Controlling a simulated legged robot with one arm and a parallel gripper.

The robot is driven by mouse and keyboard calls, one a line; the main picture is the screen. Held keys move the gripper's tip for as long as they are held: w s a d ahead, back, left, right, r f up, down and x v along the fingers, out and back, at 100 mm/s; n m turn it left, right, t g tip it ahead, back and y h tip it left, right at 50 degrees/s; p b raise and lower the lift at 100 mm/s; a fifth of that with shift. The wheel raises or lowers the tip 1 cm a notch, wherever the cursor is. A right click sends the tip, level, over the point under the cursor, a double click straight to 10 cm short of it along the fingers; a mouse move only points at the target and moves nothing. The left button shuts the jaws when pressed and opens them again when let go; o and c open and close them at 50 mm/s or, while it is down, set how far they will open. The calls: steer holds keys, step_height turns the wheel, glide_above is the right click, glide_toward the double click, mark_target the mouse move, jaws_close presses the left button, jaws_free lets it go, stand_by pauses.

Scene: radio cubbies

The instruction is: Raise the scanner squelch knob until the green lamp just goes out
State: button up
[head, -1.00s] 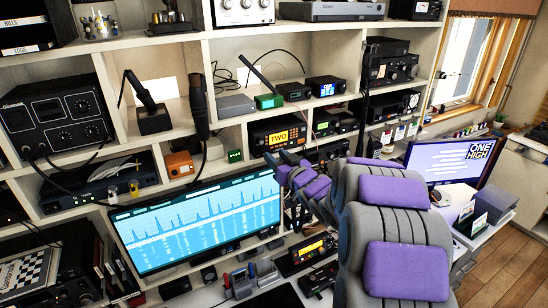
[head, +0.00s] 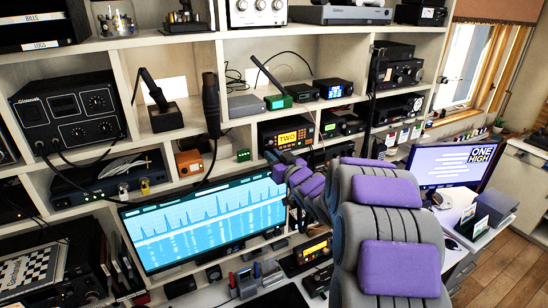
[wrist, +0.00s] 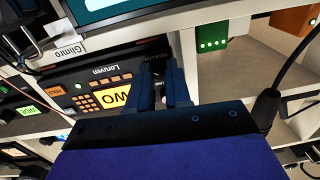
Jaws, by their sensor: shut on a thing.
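In the wrist view the scanner (wrist: 105,80) appears upside down, marked Loruven, with an orange keypad beside the display. A small green light (wrist: 78,85) shows on its face; I cannot tell surely that it is the lamp. My gripper (head: 272,154) is at the scanner's lower left front. In the wrist view my gripper (wrist: 165,75) has its dark fingers close together at the panel beside the display. The squelch knob is hidden at the fingers.
A small green box (head: 243,155) and an orange box (head: 189,162) stand left of the scanner. A wide monitor (head: 205,222) is below. A black handset (head: 211,105) hangs in front of the shelves. Floor (head: 505,262) is clear at right.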

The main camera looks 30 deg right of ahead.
steer(key=shift+a, duration=0.15)
jaws_close()
steer(key=shift+d+r, duration=0.1)
steer(key=shift+d, duration=0.15)
steer(key=shift+p, duration=0.55)
steer(key=m+p, duration=0.3)
steer(key=p, duration=0.2)
steer(key=shift+m, duration=0.3)
steer(key=o, duration=0.6)
jaws_free()
steer(key=shift+s, duration=0.15)
steer(key=shift+o, duration=0.9)
